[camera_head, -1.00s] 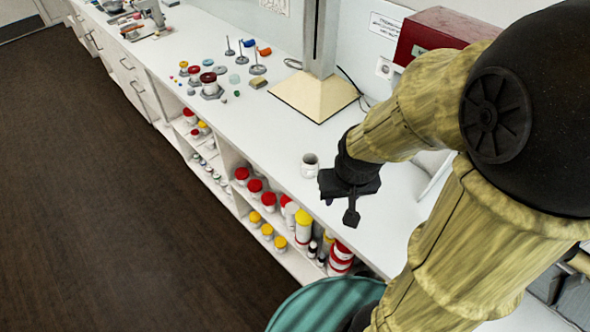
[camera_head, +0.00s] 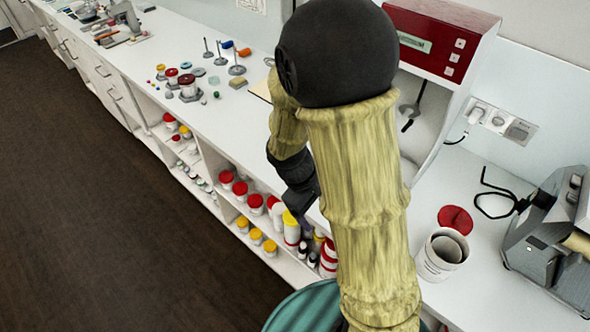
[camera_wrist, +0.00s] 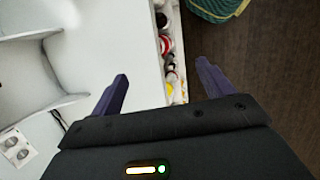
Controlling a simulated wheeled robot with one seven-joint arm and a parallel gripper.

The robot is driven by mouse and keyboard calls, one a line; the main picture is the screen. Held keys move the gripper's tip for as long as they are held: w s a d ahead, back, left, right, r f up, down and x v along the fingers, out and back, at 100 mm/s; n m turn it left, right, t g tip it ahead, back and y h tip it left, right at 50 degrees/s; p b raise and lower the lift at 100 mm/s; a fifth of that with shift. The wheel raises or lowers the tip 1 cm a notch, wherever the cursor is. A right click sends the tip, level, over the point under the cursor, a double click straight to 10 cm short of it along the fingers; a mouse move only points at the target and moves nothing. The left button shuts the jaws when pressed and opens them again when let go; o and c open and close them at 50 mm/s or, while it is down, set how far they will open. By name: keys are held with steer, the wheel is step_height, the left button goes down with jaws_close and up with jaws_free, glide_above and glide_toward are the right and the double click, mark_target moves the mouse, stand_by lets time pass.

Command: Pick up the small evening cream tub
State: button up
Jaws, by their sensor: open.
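Tubs fill the open shelves under the counter in the head view. Red-lidded tubs (camera_head: 240,188) stand on an upper shelf and small yellow-lidded tubs (camera_head: 256,237) on a lower one. Their labels are too small to read, so I cannot tell which is the evening cream. My gripper (camera_wrist: 162,75) is open with nothing between its fingers. It points down over the counter's front edge, and the wrist view shows some shelf tubs (camera_wrist: 165,43) between and beyond its fingers. In the head view my arm largely hides it.
An open white tub (camera_head: 440,256) and a red lid (camera_head: 456,219) lie on the right of the counter (camera_head: 480,300), near a grey machine (camera_head: 550,240). A red-topped machine (camera_head: 438,40) stands behind my arm. The dark floor (camera_head: 90,200) at left is clear.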

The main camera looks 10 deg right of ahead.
steer(key=w+a+f+n+t+h+b, duration=0.55)
steer(key=w+f+n+h, duration=0.5)
steer(key=n, duration=0.25)
steer(key=w+a+n+t+b, duration=0.2)
steer(key=w+a+n+t, duration=0.3)
steer(key=a+t, duration=0.2)
steer(key=shift+a+f+n, duration=0.2)
steer(key=shift+f+n, duration=0.2)
steer(key=shift+f, duration=0.05)
steer(key=shift+y, duration=0.25)
steer(key=p+x, duration=0.2)
steer(key=x, duration=0.9)
steer(key=shift+w+d+r+p, duration=0.1)
steer(key=shift+d+r+p, duration=0.1)
steer(key=shift+p, duration=0.2)
steer(key=shift+w+d+f, duration=0.1)
steer(key=shift+w+d, duration=0.15)
steer(key=shift+w, duration=0.05)
